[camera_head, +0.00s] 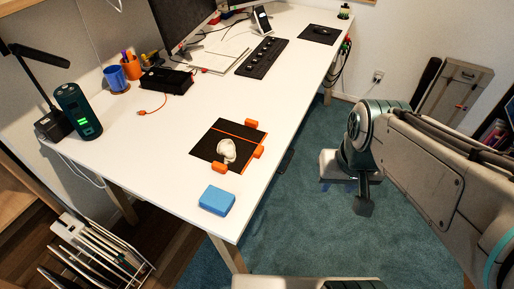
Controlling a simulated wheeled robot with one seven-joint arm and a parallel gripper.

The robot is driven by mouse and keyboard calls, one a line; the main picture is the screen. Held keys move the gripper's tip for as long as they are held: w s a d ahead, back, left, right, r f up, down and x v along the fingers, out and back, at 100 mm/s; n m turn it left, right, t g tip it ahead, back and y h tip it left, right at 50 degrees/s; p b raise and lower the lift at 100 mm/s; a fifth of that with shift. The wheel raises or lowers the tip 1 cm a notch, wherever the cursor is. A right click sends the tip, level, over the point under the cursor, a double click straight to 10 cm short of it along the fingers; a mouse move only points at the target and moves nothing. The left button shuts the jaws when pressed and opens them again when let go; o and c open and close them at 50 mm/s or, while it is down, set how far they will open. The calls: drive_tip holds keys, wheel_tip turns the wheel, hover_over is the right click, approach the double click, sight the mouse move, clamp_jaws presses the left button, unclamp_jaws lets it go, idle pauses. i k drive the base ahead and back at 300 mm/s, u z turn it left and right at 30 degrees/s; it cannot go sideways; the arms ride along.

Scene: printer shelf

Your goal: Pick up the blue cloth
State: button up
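The blue cloth (216,200) looks like a small folded block. It lies flat on the white table (180,135) close to its near right corner. My gripper (362,204) is off the table to the right, over the blue-green carpet, well apart from the cloth. It points downward, and from this view I cannot tell whether its fingers are open or shut. Nothing covers the cloth.
A black mat (205,150) with orange clips and a white object (226,151) lies just behind the cloth. A dark green cylinder (78,110), a blue mug (115,78) and a keyboard (262,57) stand farther off. A rack (95,245) is on the floor, lower left.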

sight(220, 201)
drive_tip(key=u, duration=1.35)
drive_tip(key=i, duration=0.2)
drive_tip(key=z, duration=0.7)
drive_tip(key=k, duration=0.65)
drive_tip(key=u, duration=0.4)
drive_tip(key=i, duration=0.55)
